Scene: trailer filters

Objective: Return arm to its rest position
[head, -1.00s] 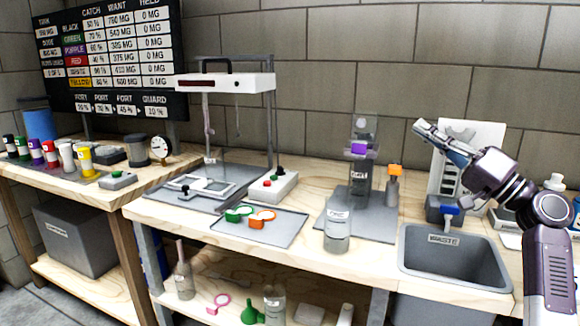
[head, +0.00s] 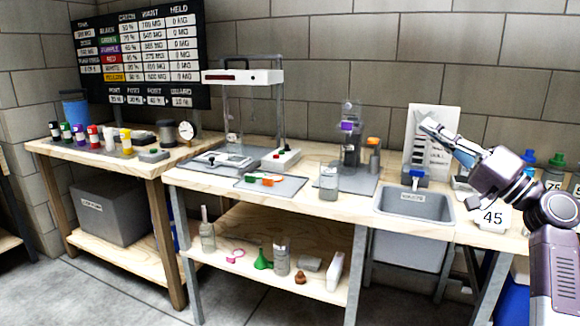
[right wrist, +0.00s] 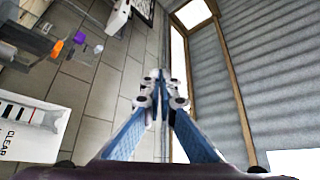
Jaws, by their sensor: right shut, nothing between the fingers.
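My right arm comes in from the right in the head view. Its gripper (head: 432,129) is raised above the bench, in front of the white panel on the back wall, and points up and left. In the right wrist view the two blue fingers of this gripper (right wrist: 158,78) meet at their tips, with nothing between them. It touches nothing that I can see. My left gripper is in neither view.
The grey waste sink (head: 413,206) is set in the wooden bench below the gripper. A filter stand with a purple part (head: 347,127) and a clear jar (head: 329,182) stand left of it. The floor in front is clear.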

